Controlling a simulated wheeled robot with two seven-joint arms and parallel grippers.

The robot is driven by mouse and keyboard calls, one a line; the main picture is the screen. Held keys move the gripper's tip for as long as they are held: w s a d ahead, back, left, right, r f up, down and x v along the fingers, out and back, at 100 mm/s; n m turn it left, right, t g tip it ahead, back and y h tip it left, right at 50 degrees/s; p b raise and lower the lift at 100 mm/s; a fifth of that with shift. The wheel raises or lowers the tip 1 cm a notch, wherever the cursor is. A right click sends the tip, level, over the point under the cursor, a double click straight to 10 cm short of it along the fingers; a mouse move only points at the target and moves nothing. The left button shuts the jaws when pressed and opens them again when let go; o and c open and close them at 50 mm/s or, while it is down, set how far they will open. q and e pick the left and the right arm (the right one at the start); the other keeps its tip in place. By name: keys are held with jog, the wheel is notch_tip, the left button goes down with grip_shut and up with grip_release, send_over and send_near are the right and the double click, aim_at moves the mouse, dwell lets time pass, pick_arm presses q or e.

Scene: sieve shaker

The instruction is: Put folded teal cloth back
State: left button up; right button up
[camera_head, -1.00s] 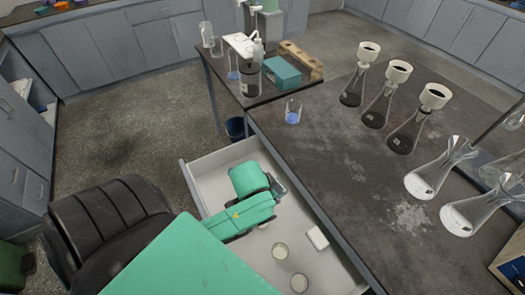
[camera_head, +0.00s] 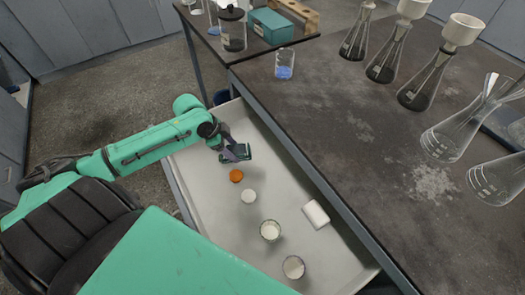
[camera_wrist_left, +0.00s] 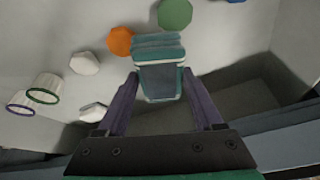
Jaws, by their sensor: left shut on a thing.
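My left gripper (camera_head: 236,158) is over the far end of the open white drawer (camera_head: 190,185). In the left wrist view its two fingers are shut on the folded teal cloth (camera_wrist_left: 160,72), a small thick pad with a lighter edge. In the head view the cloth shows only as a small dark teal shape (camera_head: 238,152) at the fingertips. The cloth hangs above the drawer floor, though its exact height is hard to tell. My right gripper is not in view.
The drawer holds an orange piece (camera_head: 236,176), a white piece (camera_head: 249,196), two small beakers (camera_head: 270,230) and a white block (camera_head: 316,214). A green piece (camera_wrist_left: 175,14) shows in the wrist view.

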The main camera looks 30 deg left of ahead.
pick_arm(q)
jog(key=w+d, duration=0.6)
jog(key=w, duration=0.4)
jog(key=f, duration=0.2)
jog(key=f+b, duration=0.1)
jog(key=f, duration=0.3)
jog(key=shift+s+a+f+b, duration=0.15)
jog(key=shift+s+f+b, duration=0.15)
jog(key=shift+s+b, duration=0.05)
jog(key=shift+w+f, duration=0.2)
jog(key=o, duration=1.4)
jog(key=p+v, duration=0.2)
jog(key=v, duration=1)
jog(key=shift+r, duration=0.1)
